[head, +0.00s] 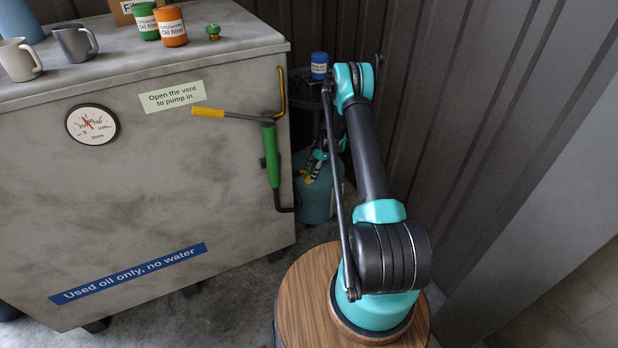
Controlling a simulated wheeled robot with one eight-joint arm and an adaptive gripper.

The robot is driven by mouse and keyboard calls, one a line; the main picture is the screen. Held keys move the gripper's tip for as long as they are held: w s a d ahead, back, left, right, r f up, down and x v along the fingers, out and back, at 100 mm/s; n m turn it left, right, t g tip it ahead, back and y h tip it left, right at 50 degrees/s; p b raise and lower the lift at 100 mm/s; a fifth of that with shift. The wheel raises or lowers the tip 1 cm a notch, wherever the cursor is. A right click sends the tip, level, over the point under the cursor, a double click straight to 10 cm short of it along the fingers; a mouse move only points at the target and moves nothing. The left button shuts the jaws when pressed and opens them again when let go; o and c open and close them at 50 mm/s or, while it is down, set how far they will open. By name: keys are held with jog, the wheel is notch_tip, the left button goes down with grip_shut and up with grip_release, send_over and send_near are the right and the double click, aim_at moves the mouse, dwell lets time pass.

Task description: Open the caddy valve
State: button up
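A teal, rounded container (318,200), which looks like the caddy, stands on the floor in the gap between the grey tank and the dark ribbed wall. My arm rises from its round wooden-topped base and bends over at the elbow toward this container. What looks like my gripper (311,172) is low in the gap, over or against the container's upper part. Small dark, pale and yellow parts show there, and I cannot separate fingers from fittings. The caddy valve cannot be made out clearly, nor can whether my gripper touches it or is open.
The grey tank (150,190) fills the left, with a gauge (92,124) and a green-bodied hand pump (271,155) with a yellow-gripped lever (208,112). Mugs, oil filters (171,26) and a green fitting (213,32) stand on top. A blue-capped container (319,66) is behind. The gap is narrow.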

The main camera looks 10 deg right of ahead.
jog(key=shift+x, duration=0.9)
grip_shut()
